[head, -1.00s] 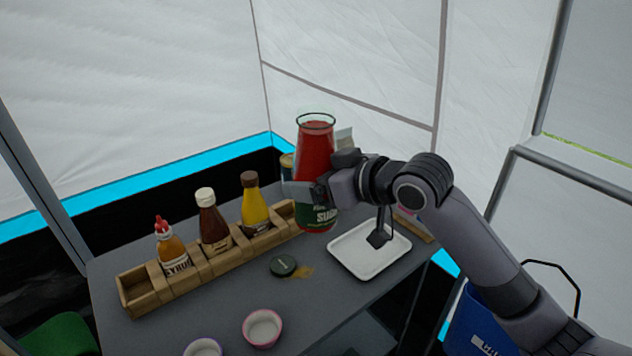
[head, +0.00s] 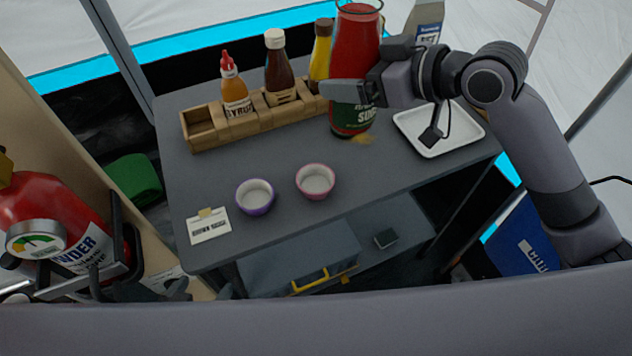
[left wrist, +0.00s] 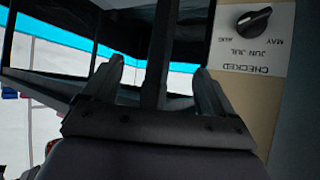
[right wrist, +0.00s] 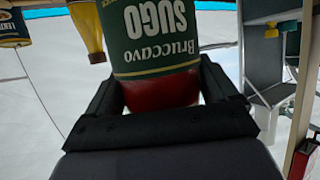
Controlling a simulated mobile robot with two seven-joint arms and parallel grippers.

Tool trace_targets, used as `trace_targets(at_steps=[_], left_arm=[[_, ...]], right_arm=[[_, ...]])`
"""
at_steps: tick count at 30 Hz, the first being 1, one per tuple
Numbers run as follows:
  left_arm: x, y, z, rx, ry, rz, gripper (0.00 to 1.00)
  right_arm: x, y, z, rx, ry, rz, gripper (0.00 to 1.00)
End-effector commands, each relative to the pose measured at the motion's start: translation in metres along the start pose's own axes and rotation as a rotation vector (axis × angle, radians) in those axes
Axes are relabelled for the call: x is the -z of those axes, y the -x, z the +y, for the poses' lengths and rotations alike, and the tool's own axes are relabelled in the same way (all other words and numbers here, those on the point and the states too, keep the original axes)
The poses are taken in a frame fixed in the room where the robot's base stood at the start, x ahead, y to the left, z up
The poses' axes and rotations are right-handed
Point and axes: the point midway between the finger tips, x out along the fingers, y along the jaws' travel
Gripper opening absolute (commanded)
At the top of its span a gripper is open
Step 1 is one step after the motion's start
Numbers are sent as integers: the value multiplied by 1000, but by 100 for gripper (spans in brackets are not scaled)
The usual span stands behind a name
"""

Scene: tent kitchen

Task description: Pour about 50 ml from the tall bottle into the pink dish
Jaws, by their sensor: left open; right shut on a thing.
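The tall bottle (head: 357,50), a clear open-mouthed bottle of red sauce with a green SUGO label, is upright in the head view. My right gripper (head: 352,93) is shut around it from the right; the right wrist view shows the label (right wrist: 155,35) beyond the fingers (right wrist: 163,92). I cannot tell whether its base is clear of the table. The pink dish (head: 316,181), a small bowl with a pink rim and pale inside, stands in front of the bottle, below and left. My left gripper (left wrist: 155,85) is open and empty, away from the dishes.
A purple bowl (head: 256,197) stands left of the pink dish, with a label card (head: 209,226) beside it. A wooden rack (head: 222,126) with sauce bottles lines the back. A white tray (head: 445,145) is at right. A red extinguisher (head: 45,205) is at far left.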

Motion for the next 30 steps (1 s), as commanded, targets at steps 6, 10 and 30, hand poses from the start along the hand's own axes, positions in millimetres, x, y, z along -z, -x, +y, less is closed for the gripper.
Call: trace_targets(at_steps=[6,10,30], left_arm=[[-19,-19,3,-9,4,7,87],[-30,-27,4,-13,5,3,87],[-39,-38,4,-15,7,8,87]], right_arm=[[-27,-23,-44,167,77,14,5],[-41,-32,-67,258,114,20,5],[-63,-42,-109,423,173,41,5]])
